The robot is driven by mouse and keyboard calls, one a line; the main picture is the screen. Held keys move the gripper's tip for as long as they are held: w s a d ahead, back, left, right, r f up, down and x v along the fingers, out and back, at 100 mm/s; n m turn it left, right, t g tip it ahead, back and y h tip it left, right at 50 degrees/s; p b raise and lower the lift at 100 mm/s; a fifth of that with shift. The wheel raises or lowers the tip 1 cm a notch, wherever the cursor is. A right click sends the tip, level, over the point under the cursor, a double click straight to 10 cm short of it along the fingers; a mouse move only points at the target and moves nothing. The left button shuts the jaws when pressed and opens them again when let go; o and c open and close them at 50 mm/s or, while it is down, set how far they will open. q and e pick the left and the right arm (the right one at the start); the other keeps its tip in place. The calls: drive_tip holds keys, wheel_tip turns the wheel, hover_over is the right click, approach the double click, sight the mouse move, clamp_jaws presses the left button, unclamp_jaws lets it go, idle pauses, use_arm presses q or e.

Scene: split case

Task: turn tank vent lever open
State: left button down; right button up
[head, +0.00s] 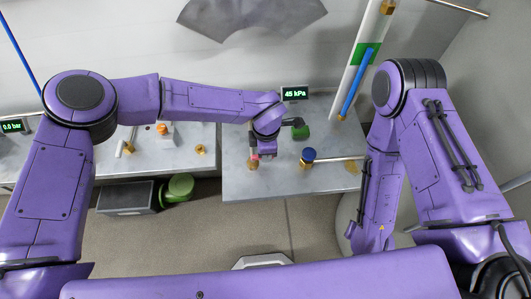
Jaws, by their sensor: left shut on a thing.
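My left gripper (262,153) reaches down over the right-hand grey bench, just below the 45 kPa display. It is shut on a small red handle (255,157) above a brass fitting (253,164); this looks like the lever, though the gripper and wrist hide most of it. The lever's exact angle cannot be made out. My right arm hangs folded at the right, its gripper (368,248) low beside the bench and away from the fittings; its fingers are not clear.
The display (295,93) reads 45 kPa. A green knob (301,132) and a blue-capped brass valve (308,156) with a pipe (338,159) stand close to the right. A dark box (126,199) sits below the left bench.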

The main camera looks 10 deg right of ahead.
use_arm(q)
drive_tip(key=shift+w, duration=0.15)
idle(0.3)
drive_tip(key=c, duration=1.1)
unclamp_jaws()
wheel_tip(320, 180, up, 11)
drive_tip(key=b, duration=0.2)
drive_tip(key=shift+f+b, duration=0.2)
drive_tip(key=shift+b, duration=0.15)
